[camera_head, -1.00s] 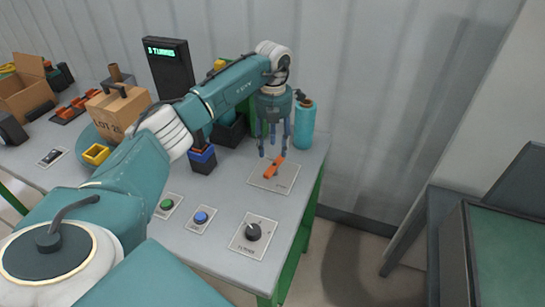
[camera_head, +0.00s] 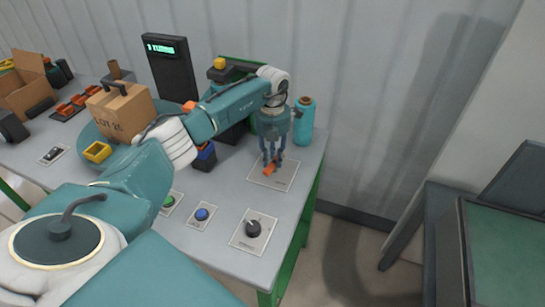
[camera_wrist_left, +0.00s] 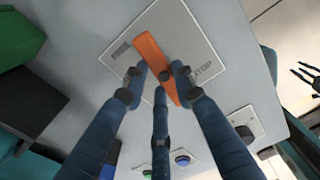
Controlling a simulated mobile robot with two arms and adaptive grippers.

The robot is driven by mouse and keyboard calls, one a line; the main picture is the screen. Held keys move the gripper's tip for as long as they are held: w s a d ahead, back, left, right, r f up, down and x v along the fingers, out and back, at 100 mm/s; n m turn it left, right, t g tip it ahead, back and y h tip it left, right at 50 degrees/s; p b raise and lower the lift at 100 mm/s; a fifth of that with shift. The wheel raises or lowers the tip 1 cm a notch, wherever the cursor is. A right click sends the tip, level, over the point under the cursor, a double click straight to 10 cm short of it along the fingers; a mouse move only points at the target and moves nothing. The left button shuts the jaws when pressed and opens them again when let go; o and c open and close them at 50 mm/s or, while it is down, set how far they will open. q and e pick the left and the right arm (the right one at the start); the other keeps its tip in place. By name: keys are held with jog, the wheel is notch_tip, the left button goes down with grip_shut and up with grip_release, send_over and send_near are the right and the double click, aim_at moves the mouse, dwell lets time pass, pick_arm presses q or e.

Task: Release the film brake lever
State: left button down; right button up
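The film brake lever is an orange bar (camera_wrist_left: 152,55) on a pale plate (camera_wrist_left: 195,38) marked STOP on one side. In the head view the lever (camera_head: 269,170) shows only in part below my left gripper (camera_head: 272,161), which points down over the plate. In the left wrist view the blue fingers of my left gripper (camera_wrist_left: 160,78) come together around the lever's middle, one tip close against each side and the third at the near end. At the right edge of that view, dark spread fingers look like my right gripper (camera_wrist_left: 303,74), empty and away from the table.
A teal roll (camera_head: 304,120) stands just behind my left gripper. A black dial (camera_head: 253,229), a blue button (camera_head: 202,214) and a green button (camera_head: 168,201) lie nearer. A LOT box (camera_head: 121,112) and a display post (camera_head: 170,70) stand to the left.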

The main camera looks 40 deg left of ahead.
aim_at(273, 161)
pick_arm(q)
jog(key=shift+n, duration=1)
pick_arm(e)
jog(key=shift+d, duration=0.35)
pick_arm(q)
jog(key=c, duration=1.4)
grip_release()
pick_arm(e)
jog(key=shift+f, duration=0.1)
pick_arm(q)
jog(key=shift+r, duration=0.15)
notch_tip(273, 161, up, 12)
jog(key=shift+f, duration=0.1)
pick_arm(e)
jog(key=shift+a, duration=0.1)
